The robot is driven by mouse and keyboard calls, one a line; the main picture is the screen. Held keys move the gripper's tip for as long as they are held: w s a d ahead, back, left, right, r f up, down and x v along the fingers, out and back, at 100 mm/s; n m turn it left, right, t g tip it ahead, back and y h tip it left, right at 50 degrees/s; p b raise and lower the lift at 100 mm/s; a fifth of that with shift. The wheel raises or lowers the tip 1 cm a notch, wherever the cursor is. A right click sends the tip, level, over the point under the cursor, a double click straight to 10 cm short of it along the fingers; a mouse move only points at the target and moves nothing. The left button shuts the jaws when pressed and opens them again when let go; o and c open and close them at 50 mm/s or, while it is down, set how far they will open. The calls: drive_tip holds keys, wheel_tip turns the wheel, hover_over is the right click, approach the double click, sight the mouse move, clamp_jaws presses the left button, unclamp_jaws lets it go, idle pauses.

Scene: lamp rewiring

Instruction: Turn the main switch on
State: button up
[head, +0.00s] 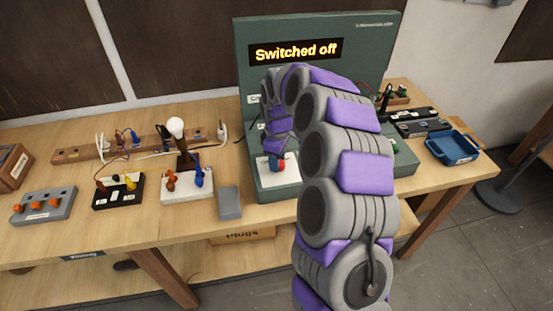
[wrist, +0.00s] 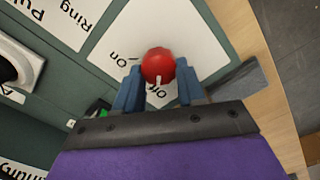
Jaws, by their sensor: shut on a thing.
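The main switch's red knob (wrist: 158,64) sits between the two blue fingers of my gripper (wrist: 158,86) in the wrist view, and the fingers are shut on it. The white label plate (wrist: 125,48) around it reads "On" on one side and "O…" partly hidden by the knob and fingers. In the head view my gripper (head: 277,162) is at the white plate on the green panel's base (head: 279,193). The display (head: 296,52) on the green panel (head: 358,45) reads "Switched off". The switch's lever is hidden below the knob.
A lamp with a white bulb (head: 176,128) stands left of the panel on the wooden table. A grey block (head: 229,203) lies beside the panel base. A blue tray (head: 452,147) is at the right. My arm covers part of the panel.

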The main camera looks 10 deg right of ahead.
drive_tip(key=shift+s+d, duration=0.1)
drive_tip(key=m+p, duration=0.3)
drive_tip(key=shift+d+r, duration=0.1)
drive_tip(key=shift+r, duration=0.05)
drive_tip(key=m+p, duration=0.3)
drive_tip(key=m, duration=0.2)
drive_tip(key=shift+d+m, duration=0.1)
drive_tip(key=shift+m, duration=0.2)
drive_tip(key=m+p, duration=0.3)
drive_tip(key=m, duration=0.1)
drive_tip(key=shift+m, duration=0.3)
drive_tip(key=shift+s+f+m+p, duration=0.15)
drive_tip(key=shift+m+p, duration=0.3)
drive_tip(key=shift+m, duration=0.7)
drive_tip(key=shift+w+f+m+p, duration=0.1)
drive_tip(key=shift+m+p, duration=0.35)
drive_tip(key=shift+m, duration=0.7)
drive_tip(key=o, duration=1.1)
drive_tip(key=shift+r, duration=0.1)
drive_tip(key=shift+c, duration=0.2)
